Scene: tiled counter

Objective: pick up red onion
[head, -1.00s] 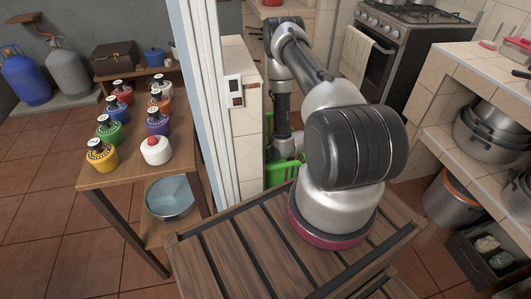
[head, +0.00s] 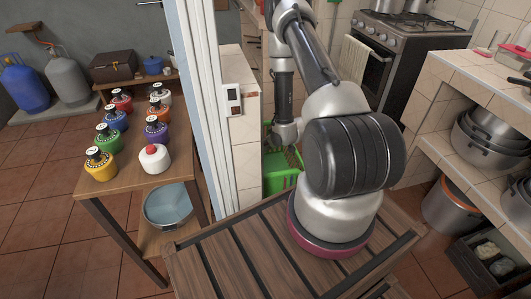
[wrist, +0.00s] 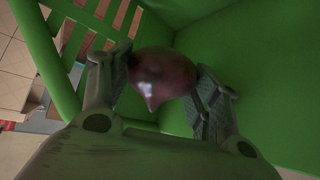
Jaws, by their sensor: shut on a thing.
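The red onion (wrist: 162,75) is dark red and round, with its pointed tip toward the camera in the wrist view. My gripper (wrist: 165,88) is shut on it, one finger on each side. The onion is inside or just over a green crate (wrist: 270,60), whose slatted wall shows at the upper left. Whether the onion touches the crate floor I cannot tell. In the head view the green crate (head: 279,180) stands low behind the tiled pillar. My arm reaches down to it there, and the fingers and onion are hidden.
A tiled pillar (head: 247,155) and a pale blue door frame (head: 203,85) stand left of the arm. A table with several colored canisters (head: 112,140) is farther left. At right are a stove (head: 405,50) and tiled shelves with steel pots (head: 490,140).

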